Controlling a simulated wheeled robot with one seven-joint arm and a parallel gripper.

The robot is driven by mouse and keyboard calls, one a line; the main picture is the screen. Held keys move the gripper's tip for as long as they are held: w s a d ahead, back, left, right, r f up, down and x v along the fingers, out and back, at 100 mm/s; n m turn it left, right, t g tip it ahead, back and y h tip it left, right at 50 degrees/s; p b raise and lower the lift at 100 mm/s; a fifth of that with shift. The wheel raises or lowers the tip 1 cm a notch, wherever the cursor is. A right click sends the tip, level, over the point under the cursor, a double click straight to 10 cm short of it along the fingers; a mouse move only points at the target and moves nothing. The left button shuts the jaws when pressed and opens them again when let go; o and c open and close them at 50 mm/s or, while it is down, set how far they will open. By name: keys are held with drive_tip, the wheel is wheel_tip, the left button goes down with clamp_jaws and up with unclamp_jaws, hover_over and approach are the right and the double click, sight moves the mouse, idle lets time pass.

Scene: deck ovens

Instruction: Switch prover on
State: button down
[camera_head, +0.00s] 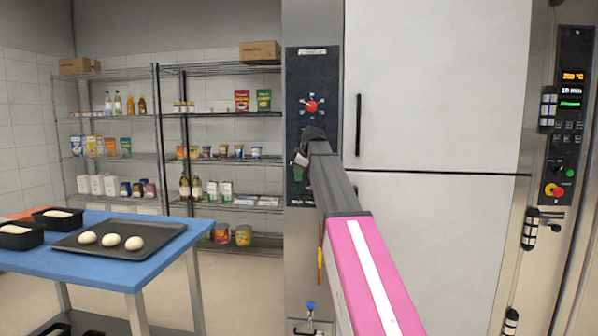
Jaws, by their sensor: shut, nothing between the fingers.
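The prover (445,90) looks to be the tall white cabinet with two doors straight ahead. A dark control panel (311,70) runs down its left side, with a round red knob (311,106) inside a ring of white marks. My gripper (302,157) is shut and empty, in front of the panel just below the red knob. I cannot tell whether it touches the panel. A small greenish part (297,174) shows beside the gripper; my gripper and arm hide much of the lower panel.
A vertical handle (358,125) sits on the upper door, right of my gripper. An oven control panel (569,120) with lit displays is at the far right. A blue table (130,271) with a dough tray stands at left, before wire shelves (220,114).

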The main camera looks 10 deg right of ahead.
drive_tip(key=shift+w+d, duration=0.1)
drive_tip(key=shift+w, duration=0.15)
drive_tip(key=shift+r, duration=0.1)
drive_tip(key=shift+w+r, duration=0.1)
drive_tip(key=shift+r, duration=0.7)
drive_tip(key=shift+r, duration=0.1)
drive_tip(key=a+v, duration=0.1)
drive_tip(key=v, duration=1.1)
